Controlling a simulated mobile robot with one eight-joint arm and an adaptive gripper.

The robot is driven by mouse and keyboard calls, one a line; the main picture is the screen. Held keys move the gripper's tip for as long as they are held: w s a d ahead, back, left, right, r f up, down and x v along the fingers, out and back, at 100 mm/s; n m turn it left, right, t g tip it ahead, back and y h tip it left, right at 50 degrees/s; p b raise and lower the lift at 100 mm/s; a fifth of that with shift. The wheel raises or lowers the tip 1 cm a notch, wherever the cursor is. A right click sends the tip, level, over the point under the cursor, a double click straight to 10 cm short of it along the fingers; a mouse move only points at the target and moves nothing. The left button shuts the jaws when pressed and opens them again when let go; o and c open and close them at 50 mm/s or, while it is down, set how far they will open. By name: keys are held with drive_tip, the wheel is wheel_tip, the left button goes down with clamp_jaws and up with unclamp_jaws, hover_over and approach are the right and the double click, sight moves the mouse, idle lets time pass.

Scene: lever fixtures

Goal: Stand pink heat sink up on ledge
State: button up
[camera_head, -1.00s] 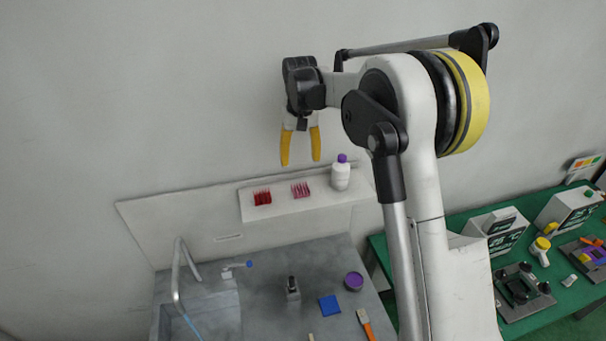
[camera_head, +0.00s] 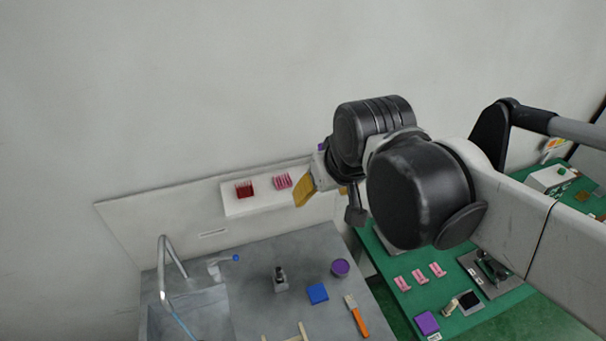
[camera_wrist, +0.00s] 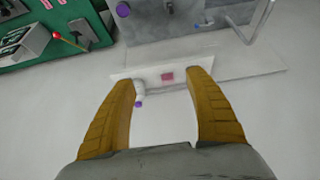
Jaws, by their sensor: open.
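The pink heat sink (camera_head: 282,181) sits on the white ledge (camera_head: 232,208) against the back wall; its fins seem to point up.
A red heat sink (camera_head: 244,189) stands left of the pink one on the ledge. A white bottle with a purple cap (camera_wrist: 139,96) is near the left finger in the wrist view. Below are a grey counter (camera_head: 250,262) with a sink and tap, and a green table (camera_head: 400,300) with several items.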

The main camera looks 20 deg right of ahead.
drive_tip(key=shift+t, duration=0.6)
drive_tip(key=s+f, duration=0.1)
drive_tip(key=s, duration=0.1)
drive_tip(key=s+f, duration=0.2)
drive_tip(key=shift+s+f, duration=0.15)
drive_tip(key=shift+s, duration=0.25)
idle(0.4)
